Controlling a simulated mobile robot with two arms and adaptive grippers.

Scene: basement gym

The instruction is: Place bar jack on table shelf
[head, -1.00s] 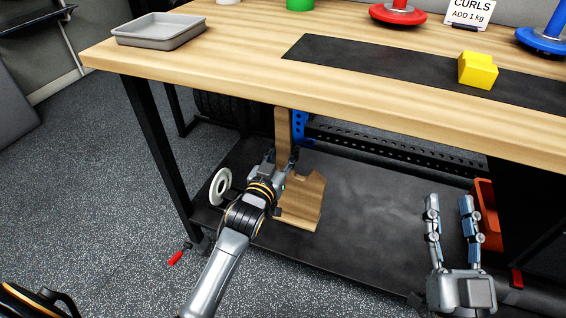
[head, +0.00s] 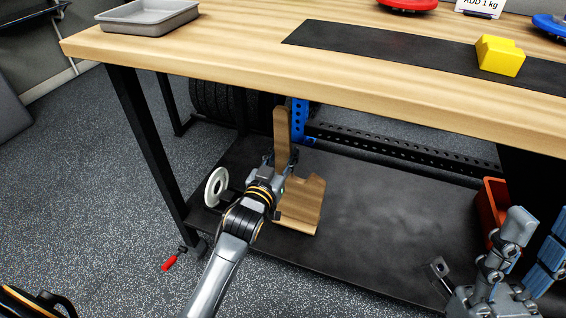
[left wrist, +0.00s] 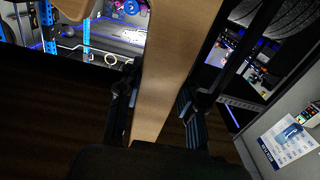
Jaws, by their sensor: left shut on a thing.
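The bar jack (head: 303,205) is a wooden piece with a flat notched lower part and an upright post. It is at the lower shelf (head: 370,210) of the table, near the front edge. Whether its underside touches the shelf is hard to tell. My left gripper (head: 277,163) is shut on the upright post, which also shows between the fingers in the left wrist view (left wrist: 172,70). The arm partly hides the jack's left side. My right gripper (head: 520,245) is open and empty at the lower right, its fingers apart.
The wooden tabletop (head: 220,60) overhangs the shelf. A white disc (head: 215,188) stands left of my left gripper, by the table leg (head: 145,140). An orange bin (head: 490,208) is at the shelf's right. The shelf's middle is clear. A red-handled item (head: 170,263) shows low at left.

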